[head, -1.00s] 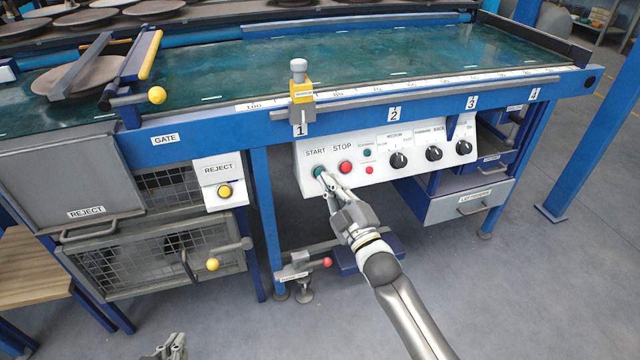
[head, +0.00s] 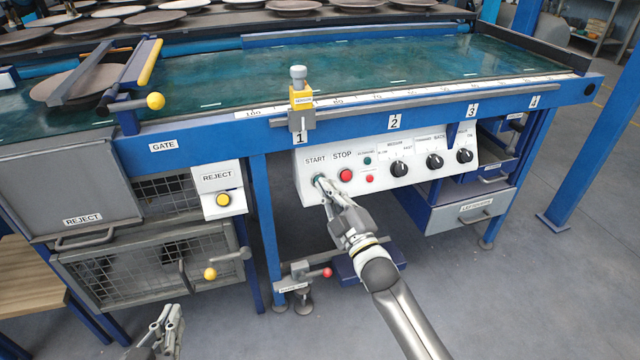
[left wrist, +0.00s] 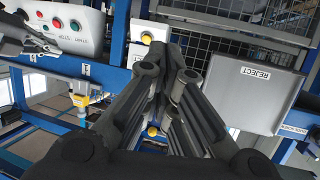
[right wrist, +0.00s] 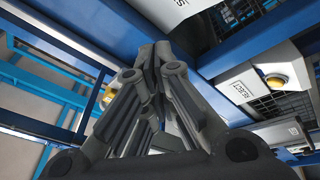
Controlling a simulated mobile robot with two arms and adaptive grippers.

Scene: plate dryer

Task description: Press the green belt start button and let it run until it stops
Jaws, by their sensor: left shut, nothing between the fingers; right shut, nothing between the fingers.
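The white control panel (head: 440,175) hangs under the blue belt frame. Its green START button (head: 317,178) is partly covered by the tips of my right gripper (head: 322,184), which is shut and empty. The tips are at the button; I cannot tell how far it is pressed in. The red STOP button (head: 346,175) is just right of it. The green button also shows in the left wrist view (left wrist: 74,24). The green belt (head: 400,75) runs behind the panel. My left gripper (head: 172,312) is shut and empty, low in front of the reject cage.
A yellow REJECT button (head: 223,199) sits on a white box to the left. A yellow-knobbed gate bar (head: 155,101) crosses the belt by a brown plate (head: 95,80). A yellow stop block (head: 301,97) stands at mark 1. Several plates lie behind the belt.

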